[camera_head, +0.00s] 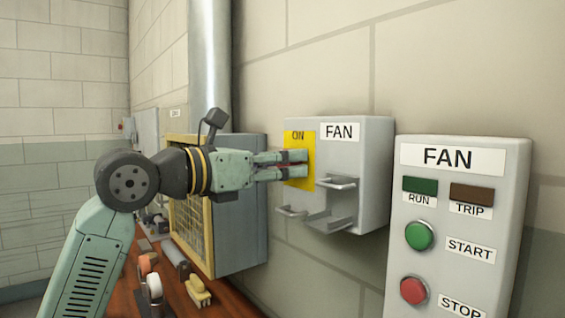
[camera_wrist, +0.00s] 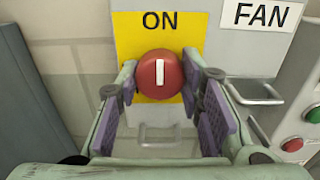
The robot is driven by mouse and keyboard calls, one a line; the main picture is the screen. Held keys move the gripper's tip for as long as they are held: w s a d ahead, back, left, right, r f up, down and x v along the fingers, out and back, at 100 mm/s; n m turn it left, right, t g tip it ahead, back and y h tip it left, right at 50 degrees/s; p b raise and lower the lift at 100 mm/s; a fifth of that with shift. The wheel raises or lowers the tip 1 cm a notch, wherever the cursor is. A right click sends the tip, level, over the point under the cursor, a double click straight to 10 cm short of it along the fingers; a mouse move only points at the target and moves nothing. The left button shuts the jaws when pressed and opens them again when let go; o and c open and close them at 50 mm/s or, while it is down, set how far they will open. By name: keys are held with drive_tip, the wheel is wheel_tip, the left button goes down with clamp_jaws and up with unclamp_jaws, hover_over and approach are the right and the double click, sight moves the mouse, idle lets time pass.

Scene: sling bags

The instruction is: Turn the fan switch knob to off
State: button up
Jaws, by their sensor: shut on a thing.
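The fan switch knob (camera_wrist: 150,76) is round and red, with a white bar that stands close to upright under the word ON. It sits on a yellow plate (camera_wrist: 128,35) on the grey fan switch box (camera_head: 373,150), fixed to the wall. My gripper (camera_head: 304,164) reaches in from the left. In the wrist view its two purple-padded fingers (camera_wrist: 160,85) are on either side of the knob, shut on it. In the head view the fingers hide most of the knob. No OFF label can be made out.
Metal handles and a bracket (camera_head: 335,221) stick out from the box below the knob. A fan control panel (camera_head: 460,220) with green and red buttons stands close on the right. A caged fan unit (camera_head: 240,200) is behind my arm, above a cluttered wooden bench (camera_head: 225,300).

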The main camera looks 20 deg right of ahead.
drive_tip(key=c, duration=0.3)
drive_tip(key=shift+n, duration=0.4)
drive_tip(key=n+b, duration=0.2)
drive_tip(key=n, duration=0.1)
drive_tip(key=shift+f+n, duration=0.1)
drive_tip(key=shift+n, duration=0.3)
drive_tip(key=n+b, duration=0.1)
drive_tip(key=n, duration=0.3)
drive_tip(key=shift+n+b, duration=0.3)
drive_tip(key=shift+b, duration=0.05)
drive_tip(key=n+b, duration=0.1)
drive_tip(key=n, duration=0.3)
drive_tip(key=shift+n, duration=0.3)
drive_tip(key=n+b, duration=0.1)
drive_tip(key=n, duration=0.3)
